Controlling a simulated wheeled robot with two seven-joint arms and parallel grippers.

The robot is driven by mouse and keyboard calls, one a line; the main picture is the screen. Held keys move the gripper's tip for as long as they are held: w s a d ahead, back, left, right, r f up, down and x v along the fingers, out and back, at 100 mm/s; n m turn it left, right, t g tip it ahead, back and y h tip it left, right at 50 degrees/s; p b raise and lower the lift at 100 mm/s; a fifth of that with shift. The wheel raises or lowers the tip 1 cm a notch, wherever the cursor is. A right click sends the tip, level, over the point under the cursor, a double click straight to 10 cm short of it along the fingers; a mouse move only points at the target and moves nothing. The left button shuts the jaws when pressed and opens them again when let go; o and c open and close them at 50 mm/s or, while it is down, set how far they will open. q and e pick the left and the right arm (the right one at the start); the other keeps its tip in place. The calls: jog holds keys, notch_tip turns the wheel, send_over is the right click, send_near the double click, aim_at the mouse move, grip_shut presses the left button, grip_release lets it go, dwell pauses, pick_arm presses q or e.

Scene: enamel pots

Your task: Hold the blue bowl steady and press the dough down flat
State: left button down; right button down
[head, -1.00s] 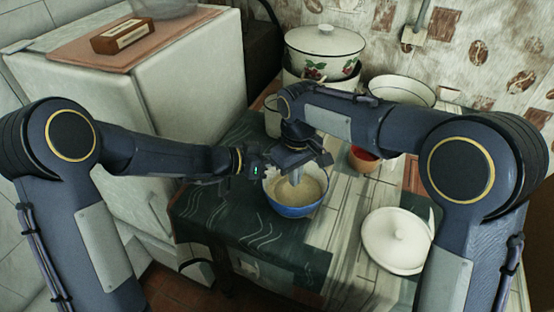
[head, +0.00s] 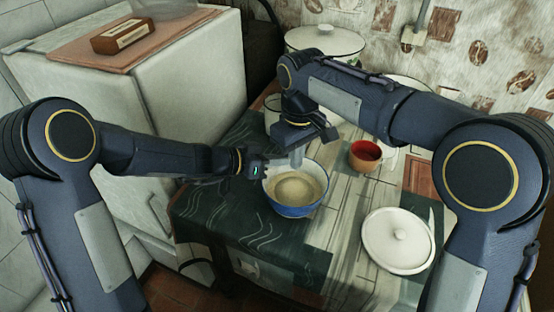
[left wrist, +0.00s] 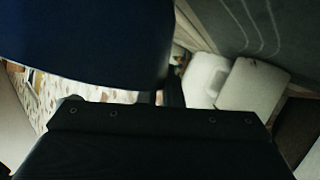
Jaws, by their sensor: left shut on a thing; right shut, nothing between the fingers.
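The blue bowl (head: 297,210) stands on the table with pale dough (head: 296,186) inside. The dough shows a round, shallow marked area in its middle. My left gripper (head: 266,172) is shut on the bowl's left rim. In the left wrist view the bowl's dark blue wall (left wrist: 90,40) fills the upper left, and the fingertips are mostly hidden. My right gripper (head: 296,160) points down, shut and empty, above the back part of the bowl, apart from the dough as far as I can tell.
A red-brown cup (head: 366,154) stands right of the bowl. A white lid (head: 398,240) lies at the front right. A large white pot (head: 325,42) and a white basin, partly behind my right arm, stand at the back. The dark patterned cloth (head: 240,225) is clear in front.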

pick_arm(q)
jog(key=c, duration=1.5)
grip_release()
jog(key=shift+f, duration=0.25)
jog(key=shift+r, duration=0.1)
